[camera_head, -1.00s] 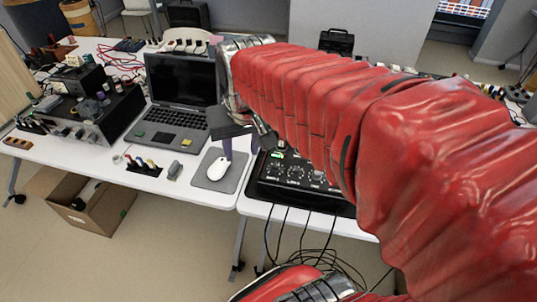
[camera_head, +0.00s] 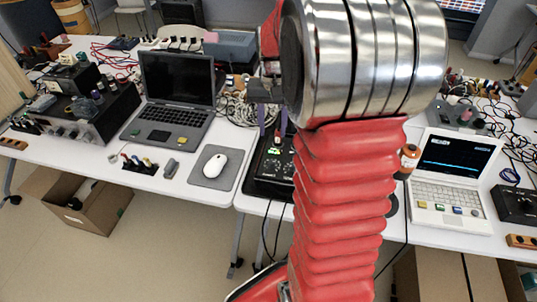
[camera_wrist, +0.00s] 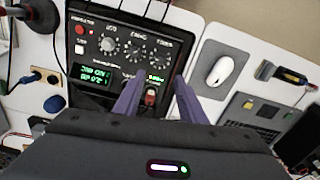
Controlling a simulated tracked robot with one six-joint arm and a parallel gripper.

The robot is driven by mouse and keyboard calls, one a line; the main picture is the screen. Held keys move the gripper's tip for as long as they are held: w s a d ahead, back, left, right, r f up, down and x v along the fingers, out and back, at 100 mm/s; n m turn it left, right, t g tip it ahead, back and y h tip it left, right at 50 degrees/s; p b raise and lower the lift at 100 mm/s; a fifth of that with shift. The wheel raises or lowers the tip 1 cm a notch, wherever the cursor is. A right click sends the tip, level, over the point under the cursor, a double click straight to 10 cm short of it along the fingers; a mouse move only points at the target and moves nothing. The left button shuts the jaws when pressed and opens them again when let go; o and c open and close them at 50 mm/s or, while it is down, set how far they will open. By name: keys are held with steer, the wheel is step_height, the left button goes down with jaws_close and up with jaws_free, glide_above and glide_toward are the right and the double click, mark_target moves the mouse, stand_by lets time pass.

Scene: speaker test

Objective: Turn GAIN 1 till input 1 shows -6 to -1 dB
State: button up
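The black interface box (camera_wrist: 127,20) shows in the wrist view with a row of knobs. The rightmost knob (camera_wrist: 160,62) there appears to be GAIN 1; its label is too small to read surely. My gripper (camera_wrist: 158,81) is open, its two purple fingers apart with nothing held, near that knob. A small green readout (camera_wrist: 156,77) and a red plug (camera_wrist: 152,96) show between the fingers. A larger green display (camera_wrist: 96,75) is lit; I cannot read an input 1 level. In the head view my gripper (camera_head: 272,117) hangs over the back of the box (camera_head: 262,185), partly hidden by my arm.
A white mouse (camera_head: 215,165) on a grey pad and a dark laptop (camera_head: 175,95) are left of the box. An orange-topped jar (camera_head: 409,158) and a white laptop (camera_head: 452,170) with a blue trace stand right. Cables hang at the front edge.

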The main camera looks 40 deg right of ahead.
mark_target(272, 161)
steer(key=shift+f, duration=0.2)
step_height(272, 161, down, 14)
steer(key=shift+r, duration=0.25)
stand_by(0.6)
steer(key=shift+c, duration=0.2)
jaws_close()
